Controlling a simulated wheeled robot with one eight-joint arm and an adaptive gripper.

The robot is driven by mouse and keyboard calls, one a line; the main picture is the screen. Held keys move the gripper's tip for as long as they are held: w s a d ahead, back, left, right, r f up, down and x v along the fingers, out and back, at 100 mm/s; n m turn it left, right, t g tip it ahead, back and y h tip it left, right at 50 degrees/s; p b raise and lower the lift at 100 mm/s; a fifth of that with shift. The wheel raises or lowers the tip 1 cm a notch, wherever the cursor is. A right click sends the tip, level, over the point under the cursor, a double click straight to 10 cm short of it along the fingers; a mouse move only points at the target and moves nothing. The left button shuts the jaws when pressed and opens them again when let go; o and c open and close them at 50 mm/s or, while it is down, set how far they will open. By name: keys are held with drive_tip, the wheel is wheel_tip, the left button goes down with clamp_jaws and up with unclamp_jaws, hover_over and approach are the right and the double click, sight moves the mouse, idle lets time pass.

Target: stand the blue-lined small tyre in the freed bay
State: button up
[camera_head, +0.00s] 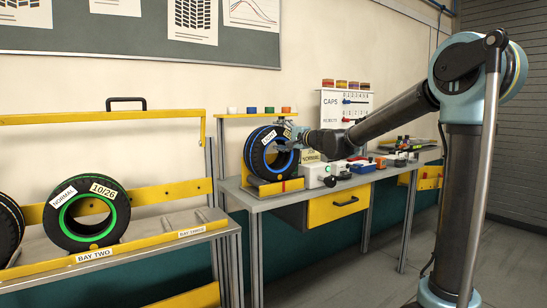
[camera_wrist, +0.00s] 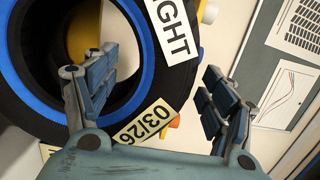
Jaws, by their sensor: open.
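The blue-lined tyre (camera_head: 253,151) stands upright in a yellow cradle (camera_head: 262,187) on the workbench. My gripper (camera_head: 290,140) is at the tyre's upper right side. In the wrist view my gripper (camera_wrist: 155,92) is open; one finger overlaps the tyre's hole and the other is beyond its outer edge, with the tyre wall between. I cannot tell whether they touch. The bay labelled "BAY THREE" (camera_head: 180,222) on the left rack is empty.
A green-lined tyre (camera_head: 117,205) stands in bay two. Another dark tyre (camera_head: 8,228) is cut off at the left edge. A white device (camera_head: 316,174) and small items sit on the bench, right of the tyre. A gap separates rack and bench.

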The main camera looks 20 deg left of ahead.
drive_tip(key=shift+r+x, duration=0.2)
drive_tip(key=shift+x, duration=2.6)
drive_tip(key=shift+w+d, duration=0.1)
drive_tip(key=shift+d, duration=0.05)
clamp_jaws()
